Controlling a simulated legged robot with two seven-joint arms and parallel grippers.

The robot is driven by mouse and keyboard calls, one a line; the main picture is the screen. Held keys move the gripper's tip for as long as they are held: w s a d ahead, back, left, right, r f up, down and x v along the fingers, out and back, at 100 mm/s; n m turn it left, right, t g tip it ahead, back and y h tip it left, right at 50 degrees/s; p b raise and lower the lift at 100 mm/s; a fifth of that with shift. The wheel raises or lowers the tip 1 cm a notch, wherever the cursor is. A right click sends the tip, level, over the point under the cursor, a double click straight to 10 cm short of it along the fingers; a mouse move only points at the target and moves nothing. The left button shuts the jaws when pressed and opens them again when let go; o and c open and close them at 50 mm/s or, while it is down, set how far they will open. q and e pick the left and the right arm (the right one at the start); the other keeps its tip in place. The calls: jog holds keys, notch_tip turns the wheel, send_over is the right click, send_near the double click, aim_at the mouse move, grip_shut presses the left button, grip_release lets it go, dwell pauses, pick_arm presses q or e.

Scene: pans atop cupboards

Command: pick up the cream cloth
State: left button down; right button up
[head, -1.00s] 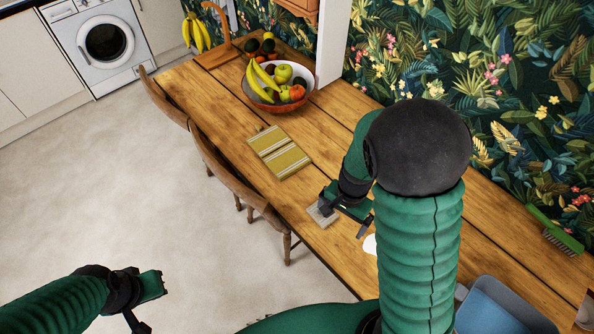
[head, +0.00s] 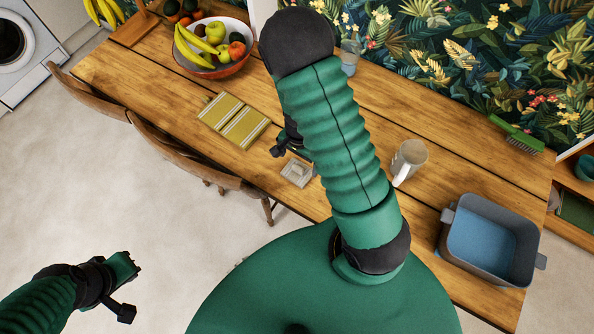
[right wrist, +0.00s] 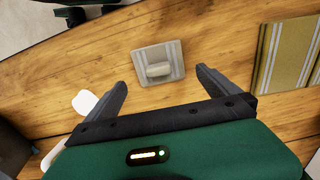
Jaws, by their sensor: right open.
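The cream cloth (head: 298,171) is a small, pale, folded square with lighter stripes. It lies flat on the wooden table near its front edge. My right gripper (head: 283,150) is just beyond it in the head view, partly hidden by my own arm. In the right wrist view, the cloth (right wrist: 171,52) lies ahead of the spread fingers of my right gripper (right wrist: 161,80), with a small raised fold or lump on it. The fingers are open, with nothing held between them. My left gripper (head: 128,288) is open and empty above the floor at lower left.
An olive striped cloth (head: 235,121) lies left of the cream cloth. A fruit bowl (head: 208,70), a glass (head: 349,62) and a green brush (head: 517,134) are toward the back. Chairs (head: 185,152) line the front edge.

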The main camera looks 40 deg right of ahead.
aim_at(298, 167)
jog(key=f, duration=0.5)
jog(key=shift+a, duration=0.3)
jog(key=shift+c, duration=0.4)
jog(key=c, duration=1.2)
